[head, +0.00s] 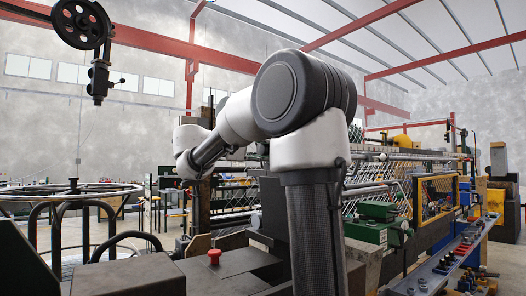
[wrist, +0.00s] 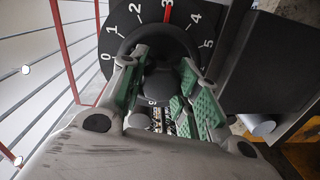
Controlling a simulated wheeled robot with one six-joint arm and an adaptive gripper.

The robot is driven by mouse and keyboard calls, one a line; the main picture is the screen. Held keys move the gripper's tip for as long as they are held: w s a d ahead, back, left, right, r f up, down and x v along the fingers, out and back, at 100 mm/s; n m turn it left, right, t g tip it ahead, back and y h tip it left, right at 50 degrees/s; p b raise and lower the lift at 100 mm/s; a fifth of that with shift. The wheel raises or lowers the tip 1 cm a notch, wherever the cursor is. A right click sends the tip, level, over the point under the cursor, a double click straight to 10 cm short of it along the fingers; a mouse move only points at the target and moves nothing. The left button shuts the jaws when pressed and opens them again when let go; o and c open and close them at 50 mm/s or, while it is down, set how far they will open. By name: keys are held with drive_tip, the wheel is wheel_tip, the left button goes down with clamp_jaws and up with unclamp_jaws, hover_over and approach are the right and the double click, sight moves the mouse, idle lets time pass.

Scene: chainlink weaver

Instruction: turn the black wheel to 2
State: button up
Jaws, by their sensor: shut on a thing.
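The black wheel (wrist: 153,35) shows in the wrist view in front of a dark round dial (wrist: 115,43). The dial has white numbers running from 0 at the left over the top to 5 at the right. A red mark (wrist: 168,14) on the dial is at 3. My gripper (wrist: 163,68) has its green-padded fingers on either side of the wheel's dark middle and is shut on the wheel. The fingers hide part of its lower rim. In the head view my arm blocks the middle, and I cannot make out the wheel there.
In the wrist view a dark panel (wrist: 262,65) stands right of the dial, with a pale cylinder (wrist: 257,125) below it. In the head view a red button (head: 214,256) sits on a dark cabinet, and a long weaving machine (head: 400,170) fills the right side.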

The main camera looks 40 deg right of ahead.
drive_tip(key=n, duration=0.5)
drive_tip(key=shift+f+g, duration=0.1)
drive_tip(key=shift+g, duration=0.2)
drive_tip(key=shift+n, duration=0.4)
drive_tip(key=o, duration=1.1)
drive_tip(key=shift+c, duration=0.2)
drive_tip(key=w+a, duration=0.1)
drive_tip(key=a, duration=1.1)
drive_tip(key=shift+r, duration=0.3)
drive_tip(key=shift+s, duration=0.1)
